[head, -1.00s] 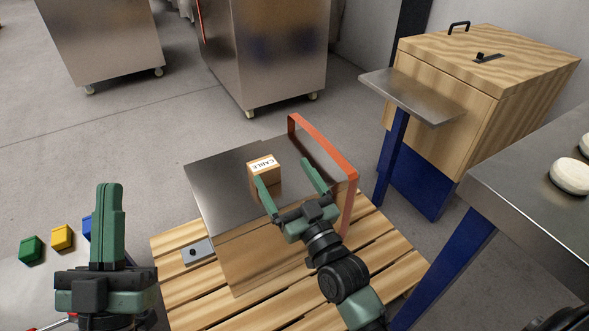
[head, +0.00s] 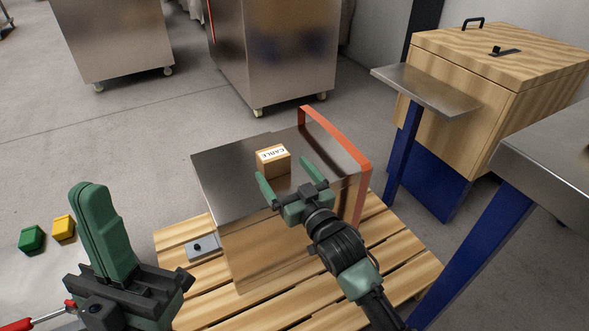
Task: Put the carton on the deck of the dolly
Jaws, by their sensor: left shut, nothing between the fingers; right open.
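The carton (head: 273,162) is a small brown box with a white label reading CABLE. It sits upright on the shiny steel deck (head: 225,177) of the dolly, near the deck's middle. The dolly has an orange handle (head: 345,143) along its right side. My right gripper (head: 288,178) is open, on the near side of the carton. Its left finger overlaps the carton's lower left edge in the picture; I cannot tell whether they touch. My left gripper (head: 90,192) is shut and empty, off to the left, well away from the carton.
A slatted wooden pallet (head: 400,262) lies around the dolly's foot. Green (head: 32,239) and yellow (head: 64,228) blocks lie at left. A steel table (head: 550,155), a wooden chest (head: 500,75) with a steel shelf (head: 428,90), and wheeled steel cabinets (head: 275,50) stand around. Grey floor is clear at upper left.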

